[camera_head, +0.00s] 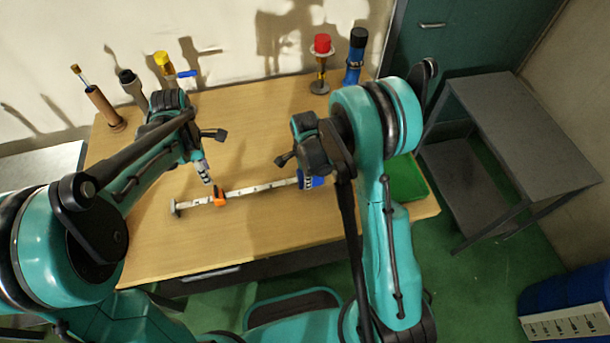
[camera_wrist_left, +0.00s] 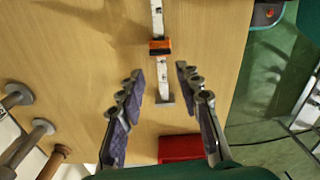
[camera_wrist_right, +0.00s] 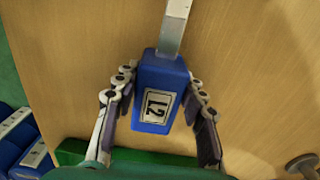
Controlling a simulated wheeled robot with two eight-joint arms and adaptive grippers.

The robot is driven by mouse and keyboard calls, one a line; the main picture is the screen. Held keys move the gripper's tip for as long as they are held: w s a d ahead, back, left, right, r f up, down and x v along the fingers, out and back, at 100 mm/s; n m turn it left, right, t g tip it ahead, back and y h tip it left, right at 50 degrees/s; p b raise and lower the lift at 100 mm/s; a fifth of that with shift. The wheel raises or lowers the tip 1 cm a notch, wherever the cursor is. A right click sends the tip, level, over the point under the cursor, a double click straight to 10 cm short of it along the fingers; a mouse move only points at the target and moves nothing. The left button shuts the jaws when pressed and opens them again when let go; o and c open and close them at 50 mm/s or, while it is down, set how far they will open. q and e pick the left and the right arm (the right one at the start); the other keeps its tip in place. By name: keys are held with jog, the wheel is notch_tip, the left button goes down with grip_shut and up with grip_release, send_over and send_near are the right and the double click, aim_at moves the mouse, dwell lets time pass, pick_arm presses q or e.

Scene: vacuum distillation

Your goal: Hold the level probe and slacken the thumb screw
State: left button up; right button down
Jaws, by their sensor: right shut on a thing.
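The level probe is a pale, marked rod (camera_head: 245,191) lying across the table, with a blue head at its right end and a grey end plate (camera_head: 175,208) at its left. My right gripper (camera_wrist_right: 160,88) is shut on the blue head (camera_wrist_right: 162,70), labelled L2, with one finger on each side. An orange collar (camera_head: 219,197) sits on the rod; it also shows in the left wrist view (camera_wrist_left: 160,47). I cannot make out a separate thumb screw on it. My left gripper (camera_wrist_left: 160,84) is open and empty above the rod's left end, near the collar.
Several tools stand along the table's back left, including a yellow-topped one (camera_head: 162,59). A red-topped stand (camera_head: 322,45) and a blue bottle (camera_head: 356,55) are at the back right. A green tray (camera_head: 405,180) lies at the right edge. A red block (camera_wrist_left: 180,148) shows in the left wrist view.

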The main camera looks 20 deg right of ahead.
aim_at(215, 190)
pick_arm(q)
jog(key=shift+c, duration=0.3)
notch_tip(215, 190, down, 10)
jog(key=m, duration=1.9)
jog(key=shift+r, duration=0.2)
grip_shut()
